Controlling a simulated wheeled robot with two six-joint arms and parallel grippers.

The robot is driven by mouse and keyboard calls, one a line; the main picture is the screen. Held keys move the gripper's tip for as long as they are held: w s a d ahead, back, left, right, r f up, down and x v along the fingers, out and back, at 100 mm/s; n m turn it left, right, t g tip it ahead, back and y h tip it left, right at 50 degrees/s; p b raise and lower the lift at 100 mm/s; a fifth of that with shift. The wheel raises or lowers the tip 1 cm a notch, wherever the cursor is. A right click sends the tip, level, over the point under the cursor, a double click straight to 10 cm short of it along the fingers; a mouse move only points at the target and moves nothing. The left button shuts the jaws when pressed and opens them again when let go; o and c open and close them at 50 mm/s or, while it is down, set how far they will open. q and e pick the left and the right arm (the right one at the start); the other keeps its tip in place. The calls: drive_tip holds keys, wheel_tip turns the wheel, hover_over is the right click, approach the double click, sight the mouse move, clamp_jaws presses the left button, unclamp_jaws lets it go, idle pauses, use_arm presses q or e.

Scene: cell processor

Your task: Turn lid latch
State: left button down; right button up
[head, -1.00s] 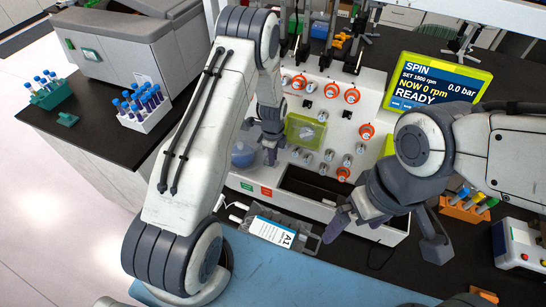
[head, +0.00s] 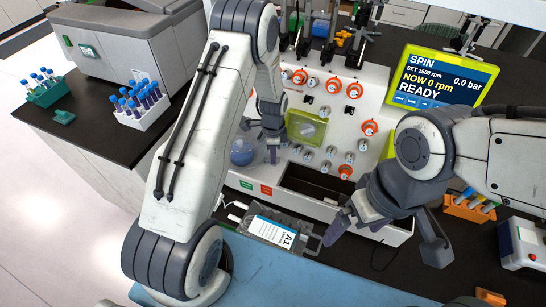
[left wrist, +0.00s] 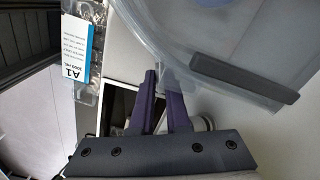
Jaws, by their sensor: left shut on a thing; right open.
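The clear round lid (left wrist: 215,40) of a bowl fills the upper right of the left wrist view; a dark bar (left wrist: 245,80) lies across it. In the head view the bowl (head: 242,152) looks bluish, on the left of the white processor panel. My left gripper (head: 272,152) is just right of the bowl. In the left wrist view its purple fingers (left wrist: 165,95) are close together at the lid's rim, shut on a small part there, apparently the lid latch, mostly hidden by the fingers. My right gripper (head: 342,225) is open and empty, in front of the panel at lower right.
A yellow-green framed window (head: 306,127) and several orange-ringed knobs sit on the panel. A bag labelled A1 (head: 272,232) lies below it. The screen (head: 440,78) reads READY, NOW 0 rpm. Tube racks (head: 143,110) stand on the left bench.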

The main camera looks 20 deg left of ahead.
use_arm(q)
drive_tip(key=shift+n, duration=0.5)
drive_tip(key=c, duration=0.9)
unclamp_jaws()
wheel_tip(320, 180, up, 11)
drive_tip(key=b, duration=0.3)
drive_tip(key=shift+f, duration=0.2)
